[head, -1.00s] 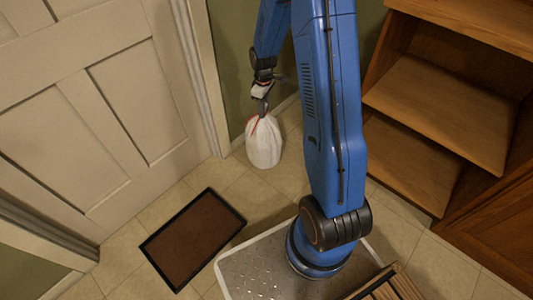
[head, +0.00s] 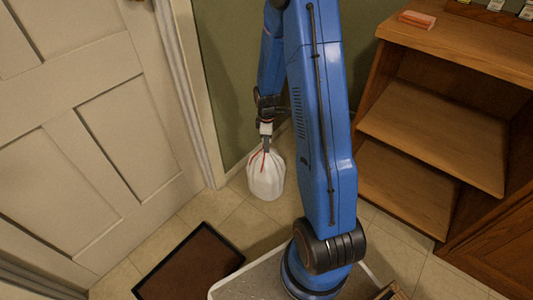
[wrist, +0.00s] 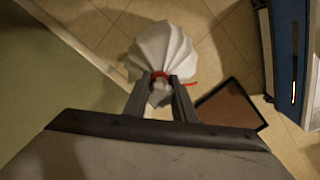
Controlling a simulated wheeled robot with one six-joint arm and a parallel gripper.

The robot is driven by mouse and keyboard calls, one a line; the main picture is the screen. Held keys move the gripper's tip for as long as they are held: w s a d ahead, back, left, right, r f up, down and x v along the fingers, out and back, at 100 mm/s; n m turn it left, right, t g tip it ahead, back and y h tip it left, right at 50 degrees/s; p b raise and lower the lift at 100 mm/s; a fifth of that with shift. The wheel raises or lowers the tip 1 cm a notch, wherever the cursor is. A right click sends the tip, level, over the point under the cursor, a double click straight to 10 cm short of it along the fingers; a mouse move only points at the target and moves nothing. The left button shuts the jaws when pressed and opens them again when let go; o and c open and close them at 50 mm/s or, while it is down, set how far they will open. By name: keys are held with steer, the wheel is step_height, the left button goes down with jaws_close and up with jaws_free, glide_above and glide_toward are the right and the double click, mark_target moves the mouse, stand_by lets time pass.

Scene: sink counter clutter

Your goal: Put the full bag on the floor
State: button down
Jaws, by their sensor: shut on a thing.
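The full bag (head: 266,177) is white and rounded, gathered at its top with a red tie. In the head view it hangs upright under my gripper (head: 265,145), near the wall and to the right of the door. Its underside shows against the floor tiles (head: 215,208); I cannot tell whether it touches them. In the wrist view the bag (wrist: 160,48) is at the top middle, and my gripper (wrist: 161,80) is shut on its gathered neck by the red tie.
A brown mat (head: 190,264) with a dark border lies on the floor at the front left. A panelled door (head: 90,130) stands at the left. Open wooden shelves (head: 435,130) stand at the right. Some tile is clear between the mat and the bag.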

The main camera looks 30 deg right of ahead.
mark_target(266, 167)
steer(key=shift+f, duration=2.2)
steer(key=c, duration=1.5)
jaws_free()
steer(key=shift+f, duration=0.1)
